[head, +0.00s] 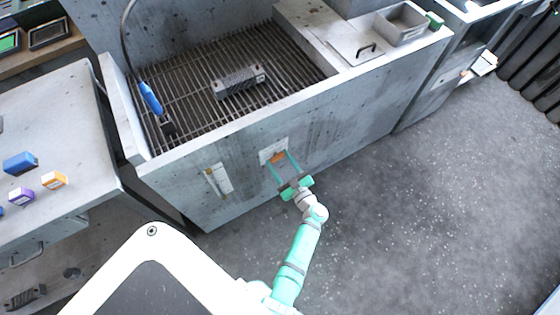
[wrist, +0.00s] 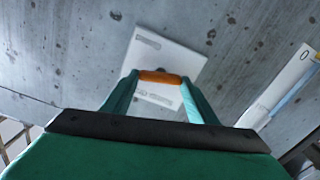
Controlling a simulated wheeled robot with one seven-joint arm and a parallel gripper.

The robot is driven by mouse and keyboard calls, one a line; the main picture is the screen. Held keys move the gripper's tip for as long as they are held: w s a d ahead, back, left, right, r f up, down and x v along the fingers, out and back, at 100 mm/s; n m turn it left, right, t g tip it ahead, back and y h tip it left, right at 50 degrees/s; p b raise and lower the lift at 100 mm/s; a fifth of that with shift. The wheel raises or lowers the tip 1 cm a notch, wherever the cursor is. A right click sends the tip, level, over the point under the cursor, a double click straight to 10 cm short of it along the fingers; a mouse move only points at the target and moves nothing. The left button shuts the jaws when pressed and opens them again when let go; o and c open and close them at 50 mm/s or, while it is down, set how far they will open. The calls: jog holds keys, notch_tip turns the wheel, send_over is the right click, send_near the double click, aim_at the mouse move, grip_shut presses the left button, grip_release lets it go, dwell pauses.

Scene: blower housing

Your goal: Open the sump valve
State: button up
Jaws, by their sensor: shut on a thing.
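An orange valve handle (head: 278,157) sits in front of a pale plate (head: 272,150) on the front wall of the grey sink-like housing. I take it to be the sump valve's handle. My gripper (head: 283,161) reaches the wall from below, its two green fingers on either side of the handle. In the wrist view the fingers (wrist: 160,82) are shut on the orange handle (wrist: 160,76), which lies crosswise between their tips. The plate (wrist: 165,60) shows behind it. The valve's stem is mostly hidden.
A gauge-like strip on a second plate (head: 218,179) is on the same wall, left of the valve. A slatted grate (head: 205,75) in the basin carries a grey finned block (head: 238,82) and a blue-handled tool (head: 151,98). The floor (head: 430,190) at right is clear.

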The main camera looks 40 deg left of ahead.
jog(key=n, duration=0.3)
jog(key=shift+s+f+n, duration=0.15)
jog(key=shift+s+n, duration=0.05)
jog(key=shift+n, duration=0.2)
jog(key=shift+f+n, duration=0.2)
jog(key=shift+n, duration=5.4)
jog(key=shift+w, duration=0.1)
jog(key=o, duration=1)
jog(key=shift+o, duration=0.2)
